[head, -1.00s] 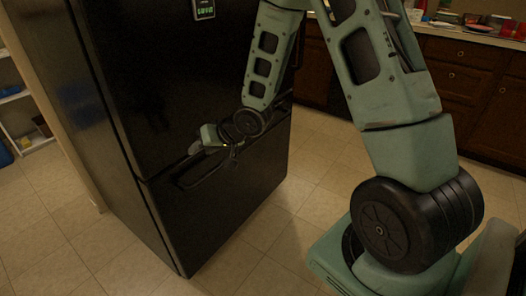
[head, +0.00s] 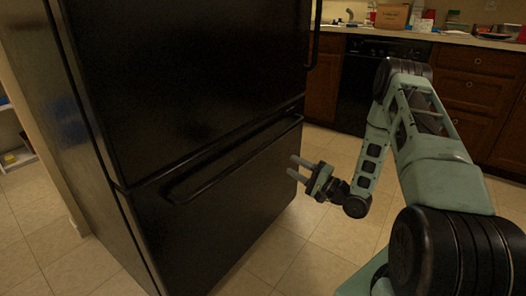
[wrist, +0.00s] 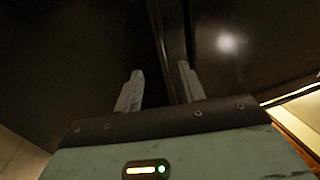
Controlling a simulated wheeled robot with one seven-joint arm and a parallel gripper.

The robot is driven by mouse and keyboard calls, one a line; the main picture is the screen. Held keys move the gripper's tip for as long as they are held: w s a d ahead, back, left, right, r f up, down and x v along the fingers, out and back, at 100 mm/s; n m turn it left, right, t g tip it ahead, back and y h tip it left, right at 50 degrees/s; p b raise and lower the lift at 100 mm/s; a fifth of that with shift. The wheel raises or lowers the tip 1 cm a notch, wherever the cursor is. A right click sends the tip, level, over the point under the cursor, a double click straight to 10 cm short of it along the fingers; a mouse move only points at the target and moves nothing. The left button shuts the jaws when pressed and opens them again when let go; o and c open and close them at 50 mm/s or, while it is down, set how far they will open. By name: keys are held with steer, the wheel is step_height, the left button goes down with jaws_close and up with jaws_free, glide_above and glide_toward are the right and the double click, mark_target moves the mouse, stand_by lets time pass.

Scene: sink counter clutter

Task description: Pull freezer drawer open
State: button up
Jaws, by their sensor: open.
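The freezer drawer (head: 215,225) is the lower black front of the fridge and looks shut. Its long bar handle (head: 235,158) runs along the upper part of the drawer front. My gripper (head: 292,166) is open and empty, to the right of and below the handle's right end, with its fingers pointing at the drawer front. In the wrist view the two grey fingers (wrist: 159,72) stand apart before a dark glossy surface. A dark bar (wrist: 174,40), likely the handle, runs upward beyond and between them. I cannot tell whether anything touches.
The upper fridge door (head: 190,80) is shut above the drawer. The tiled floor (head: 310,250) in front is clear. A counter (head: 440,38) with dishes and a box (head: 393,16) stands behind on the right, over wooden cabinets. A white shelf (head: 15,150) is at far left.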

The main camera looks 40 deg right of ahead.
mark_target(262, 148)
steer(key=b+x, duration=0.2)
steer(key=x, duration=1.1)
steer(key=shift+w+a+r, duration=0.1)
steer(key=shift+w+a, duration=0.05)
steer(key=shift+w, duration=0.2)
jaws_close()
